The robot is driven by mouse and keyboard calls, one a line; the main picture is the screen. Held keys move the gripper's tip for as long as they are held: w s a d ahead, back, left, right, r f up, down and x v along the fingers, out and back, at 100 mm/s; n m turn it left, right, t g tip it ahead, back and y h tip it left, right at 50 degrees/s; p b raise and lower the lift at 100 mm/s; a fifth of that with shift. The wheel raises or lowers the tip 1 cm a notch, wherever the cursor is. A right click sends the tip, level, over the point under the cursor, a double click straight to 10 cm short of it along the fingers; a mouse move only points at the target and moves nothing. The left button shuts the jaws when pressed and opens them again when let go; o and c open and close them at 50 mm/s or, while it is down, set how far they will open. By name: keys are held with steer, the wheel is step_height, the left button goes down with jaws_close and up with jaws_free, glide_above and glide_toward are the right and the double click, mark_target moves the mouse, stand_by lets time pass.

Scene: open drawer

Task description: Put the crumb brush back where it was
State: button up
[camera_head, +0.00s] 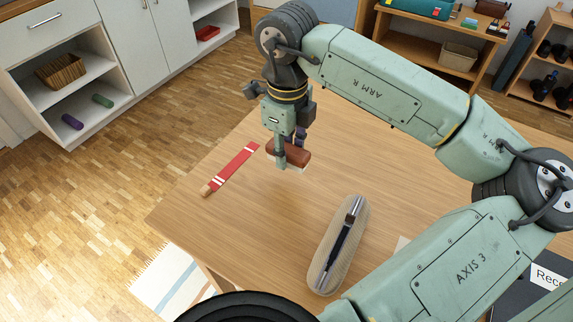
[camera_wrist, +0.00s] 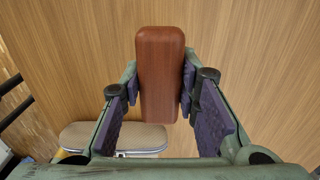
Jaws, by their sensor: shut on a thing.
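The crumb brush (camera_head: 290,154) has a reddish-brown wooden back with pale bristles under it. It also shows in the wrist view (camera_wrist: 160,75), held lengthwise between the two pads. My gripper (camera_head: 288,150) is shut on the brush, and its fingers (camera_wrist: 160,90) press on both sides of it. The brush is over the wooden table (camera_head: 230,215); I cannot tell whether its bristles touch the top. The bristles are hidden under the back in the wrist view.
A red strip with white bands and a wooden end (camera_head: 232,168) lies left of the brush.

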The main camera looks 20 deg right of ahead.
mark_target(287, 180)
step_height(287, 180, down, 6)
steer(key=shift+p, duration=0.5)
steer(key=shift+f+b, duration=0.25)
steer(key=shift+b, duration=0.1)
steer(key=o, duration=1.1)
steer(key=shift+r, duration=0.15)
steer(key=shift+r+p, duration=0.25)
steer(key=shift+p, duration=0.2)
step_height(287, 180, up, 12)
steer(key=shift+f+b, duration=0.15)
steer(key=shift+b, duration=0.75)
